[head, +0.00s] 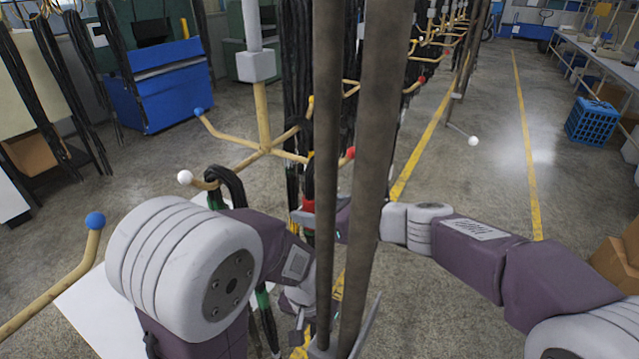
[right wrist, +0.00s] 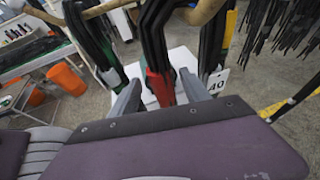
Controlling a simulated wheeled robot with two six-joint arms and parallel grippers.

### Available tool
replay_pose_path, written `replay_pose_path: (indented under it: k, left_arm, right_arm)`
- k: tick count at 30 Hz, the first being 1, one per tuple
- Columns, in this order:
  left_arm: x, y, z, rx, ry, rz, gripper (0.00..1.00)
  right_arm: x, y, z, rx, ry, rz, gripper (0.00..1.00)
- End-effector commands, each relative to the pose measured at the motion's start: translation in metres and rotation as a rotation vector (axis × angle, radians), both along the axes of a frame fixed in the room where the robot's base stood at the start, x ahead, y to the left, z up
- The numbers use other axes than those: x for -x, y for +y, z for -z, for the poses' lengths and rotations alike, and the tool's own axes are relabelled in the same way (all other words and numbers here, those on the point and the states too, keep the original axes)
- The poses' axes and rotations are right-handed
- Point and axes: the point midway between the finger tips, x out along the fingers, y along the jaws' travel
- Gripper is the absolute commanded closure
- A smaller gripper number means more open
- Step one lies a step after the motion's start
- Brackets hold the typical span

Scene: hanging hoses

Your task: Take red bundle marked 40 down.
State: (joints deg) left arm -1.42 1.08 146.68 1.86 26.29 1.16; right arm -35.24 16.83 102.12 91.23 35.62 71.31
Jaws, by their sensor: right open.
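In the right wrist view, a black hose bundle with a red band (right wrist: 160,88) hangs from a tan peg. My right gripper (right wrist: 160,79) is open, with one finger on each side of the red band; I cannot tell whether they touch it. A white tag marked 40 (right wrist: 218,82) hangs just right of the red band, against black hose. In the head view, a red band (head: 308,204) shows by my right gripper (head: 318,215), partly behind brown bars. My left gripper (head: 342,342) is low at the bars' lower ends; its grip is unclear.
Two brown bars (head: 368,150) cross the head view's middle. A tan rack with ball-tipped pegs (head: 265,148) stands behind my left arm. Another bundle with a green band (right wrist: 110,78) hangs left of the red one.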

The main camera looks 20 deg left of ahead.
Motion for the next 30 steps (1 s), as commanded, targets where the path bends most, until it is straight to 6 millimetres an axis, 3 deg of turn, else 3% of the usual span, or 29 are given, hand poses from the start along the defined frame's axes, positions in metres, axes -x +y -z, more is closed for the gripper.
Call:
replay_pose_path:
  k: [3,10,11,16,17,30]
  left_arm:
    - [0.0000,0.0000,-0.0055,0.000,0.000,0.000,0.64]
    - [0.0001,0.0000,-0.0045,0.000,0.000,0.000,0.64]
    - [0.0001,0.0000,-0.0045,0.000,0.000,0.000,0.64]
    - [0.0001,0.0000,-0.0045,0.000,0.000,0.000,0.64]
    - [0.0001,0.0000,-0.0045,0.000,0.000,0.000,0.64]
    - [0.0000,0.0000,-0.0046,0.000,0.000,0.000,0.64]
  right_arm:
    - [-0.0033,0.0133,0.0049,0.001,0.001,-0.002,0.45]
    - [-0.0047,0.0154,0.0074,0.000,-0.001,0.001,0.45]
    - [-0.0046,0.0153,0.0074,0.000,-0.001,0.001,0.51]
    - [-0.0046,0.0152,0.0072,0.000,-0.001,0.001,0.98]
    - [-0.0046,0.0151,0.0072,0.000,-0.001,0.001,1.00]
    - [-0.0046,0.0150,0.0065,-0.001,-0.002,0.001,1.00]
